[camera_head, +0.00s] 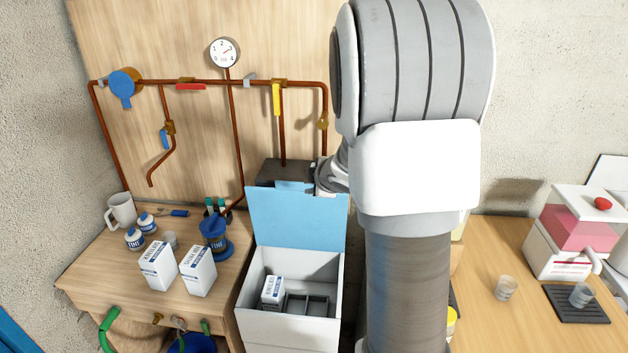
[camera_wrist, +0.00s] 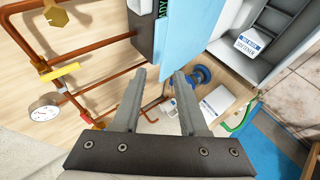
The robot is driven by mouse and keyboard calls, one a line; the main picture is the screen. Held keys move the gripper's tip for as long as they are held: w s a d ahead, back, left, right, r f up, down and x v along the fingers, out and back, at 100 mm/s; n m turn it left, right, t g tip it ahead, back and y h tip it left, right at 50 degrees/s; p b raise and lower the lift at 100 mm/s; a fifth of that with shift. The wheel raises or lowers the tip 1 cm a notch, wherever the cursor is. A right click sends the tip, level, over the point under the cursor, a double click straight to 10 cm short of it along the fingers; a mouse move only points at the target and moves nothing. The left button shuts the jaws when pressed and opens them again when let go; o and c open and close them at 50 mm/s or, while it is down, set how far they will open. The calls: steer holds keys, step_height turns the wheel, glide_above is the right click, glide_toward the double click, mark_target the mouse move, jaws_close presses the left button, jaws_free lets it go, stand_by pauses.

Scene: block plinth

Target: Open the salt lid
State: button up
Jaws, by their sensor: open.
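The light blue salt lid (camera_head: 297,217) stands raised and near upright at the back of the white salt bin (camera_head: 291,331), whose inside is exposed. In the wrist view the lid (camera_wrist: 192,38) lies just beyond my fingertips. My gripper (camera_wrist: 160,74) is open, with nothing between its fingers. In the head view my arm hides most of the gripper, which is near the lid's top right edge. I cannot tell whether a finger touches the lid. A white labelled pack (camera_head: 272,291) stands inside the bin, beside grey compartments.
Copper pipes with valves and a gauge (camera_head: 225,53) run along the wooden back panel. A dark box (camera_head: 283,173) sits behind the lid. On the left bench are two white packs (camera_head: 157,265), a mug (camera_head: 121,211) and a blue funnel-like item (camera_head: 215,232).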

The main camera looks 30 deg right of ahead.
steer(key=shift+v, duration=1)
steer(key=s+a+r+m+g+h, duration=0.2)
steer(key=s+a+r+m, duration=0.3)
steer(key=s+r+m, duration=0.45)
steer(key=s+a+f+m+g+y, duration=0.1)
steer(key=s+a+m, duration=0.1)
steer(key=s+a, duration=0.4)
steer(key=s+a+f+m+g+y+b, duration=0.1)
steer(key=s+a, duration=0.5)
steer(key=s, duration=0.7)
steer(key=shift+a+f+m+g+y, duration=0.4)
steer(key=shift+f+m+g+y, duration=0.05)
steer(key=shift+f+g+y, duration=0.15)
steer(key=shift+s+d, duration=0.15)
